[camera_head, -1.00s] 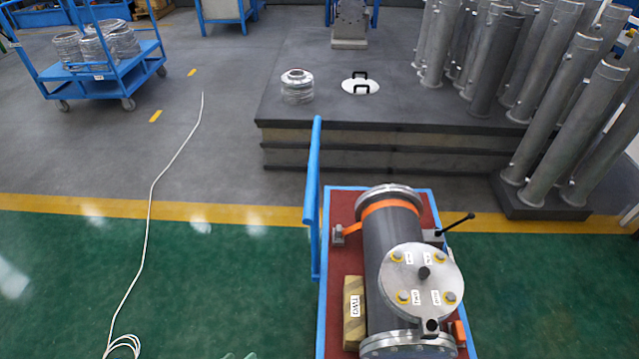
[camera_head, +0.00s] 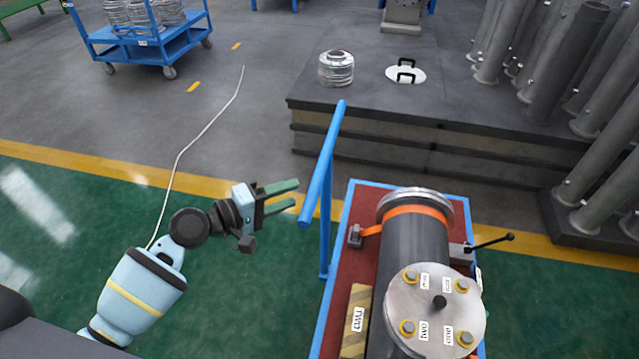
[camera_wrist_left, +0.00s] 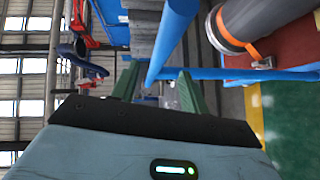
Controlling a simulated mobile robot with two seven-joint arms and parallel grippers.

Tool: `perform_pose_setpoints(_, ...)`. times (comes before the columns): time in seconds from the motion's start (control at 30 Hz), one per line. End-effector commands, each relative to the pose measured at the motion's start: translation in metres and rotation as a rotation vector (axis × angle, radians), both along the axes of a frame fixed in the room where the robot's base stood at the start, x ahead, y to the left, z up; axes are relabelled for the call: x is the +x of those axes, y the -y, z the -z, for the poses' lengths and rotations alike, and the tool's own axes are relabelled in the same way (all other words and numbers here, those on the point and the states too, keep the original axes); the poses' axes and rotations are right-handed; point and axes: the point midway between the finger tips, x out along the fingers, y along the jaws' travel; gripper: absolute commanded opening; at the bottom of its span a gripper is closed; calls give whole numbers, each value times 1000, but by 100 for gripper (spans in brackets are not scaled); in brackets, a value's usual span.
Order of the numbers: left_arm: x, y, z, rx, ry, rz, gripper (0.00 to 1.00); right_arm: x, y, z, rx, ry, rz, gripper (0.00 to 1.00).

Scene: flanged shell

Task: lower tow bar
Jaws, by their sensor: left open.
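A blue tow bar (camera_head: 323,165) rises at the left end of the cart (camera_head: 342,240), a red-topped platform with a blue frame. My left gripper (camera_head: 297,193) is open, with green fingers pointing right toward the bar. In the head view its fingertips are just left of the bar's lower near end and appear apart from it. In the left wrist view the blue bar (camera_wrist_left: 175,40) runs ahead of and between the open fingers (camera_wrist_left: 156,82). My right gripper is not in view.
The cart carries a grey flanged shell (camera_head: 412,240) with an orange strap and a bolted lid (camera_head: 435,310). A dark stepped platform (camera_head: 420,130) stands behind it. A blue trolley (camera_head: 150,45) is at the back left. A white cable (camera_head: 195,140) lies on the floor.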

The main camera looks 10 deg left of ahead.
Motion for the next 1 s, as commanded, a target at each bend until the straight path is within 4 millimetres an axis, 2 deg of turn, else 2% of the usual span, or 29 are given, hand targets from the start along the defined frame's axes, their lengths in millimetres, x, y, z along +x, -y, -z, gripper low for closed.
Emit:
perform_pose_setpoints(0.17, 10, 10, 1, -1, 1, -1, 45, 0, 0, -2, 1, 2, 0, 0)
perform_pose_setpoints(0.6, 51, 50, 10, 1, 2, -1, 45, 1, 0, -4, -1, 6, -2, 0)
perform_pose_setpoints(1.0, 55, 54, 11, 3, 2, -1, 44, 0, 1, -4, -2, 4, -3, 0)
